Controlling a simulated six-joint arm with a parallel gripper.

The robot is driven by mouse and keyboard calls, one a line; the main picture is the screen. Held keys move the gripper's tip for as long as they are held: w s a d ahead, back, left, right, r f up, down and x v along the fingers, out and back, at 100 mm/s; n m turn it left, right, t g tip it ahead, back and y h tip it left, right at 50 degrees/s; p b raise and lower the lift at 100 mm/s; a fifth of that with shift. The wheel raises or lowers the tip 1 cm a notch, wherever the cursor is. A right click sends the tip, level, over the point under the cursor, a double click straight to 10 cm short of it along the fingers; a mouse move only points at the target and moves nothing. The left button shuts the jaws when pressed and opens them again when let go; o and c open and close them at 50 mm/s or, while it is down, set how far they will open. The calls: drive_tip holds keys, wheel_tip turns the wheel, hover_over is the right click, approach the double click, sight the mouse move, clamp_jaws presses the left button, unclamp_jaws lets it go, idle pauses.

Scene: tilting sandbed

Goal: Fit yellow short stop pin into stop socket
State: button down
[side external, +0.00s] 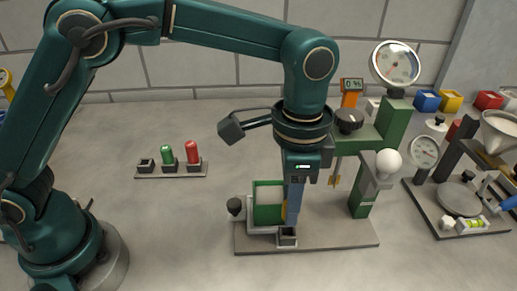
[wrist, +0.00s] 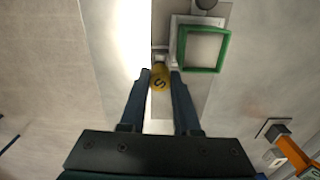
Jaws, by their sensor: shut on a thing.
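My gripper (wrist: 160,73) is shut on the yellow short stop pin (wrist: 159,78), whose top bears a dark S. In the side external view my gripper (side external: 291,222) points straight down, and a thin yellow strip of the pin (side external: 284,210) shows beside the finger. A small dark-topped block (side external: 287,238), seemingly the stop socket, stands at the front of the grey base plate directly below the fingertips. The fingers hide the pin's lower end, so I cannot tell whether it is above the socket or in it.
A green-rimmed box (side external: 268,188) stands close behind and left of my fingers, with a dark knob (side external: 235,206) beside it. A green post with a dial gauge (side external: 396,64) rises at right. A rack (side external: 171,171) holds green and red pins.

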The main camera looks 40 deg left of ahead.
drive_tip(key=shift+f, duration=0.55)
drive_tip(key=shift+f, duration=1.6)
idle(0.8)
drive_tip(key=c, duration=0.5)
unclamp_jaws()
drive_tip(key=shift+c, duration=0.2)
drive_tip(key=shift+r, duration=2.55)
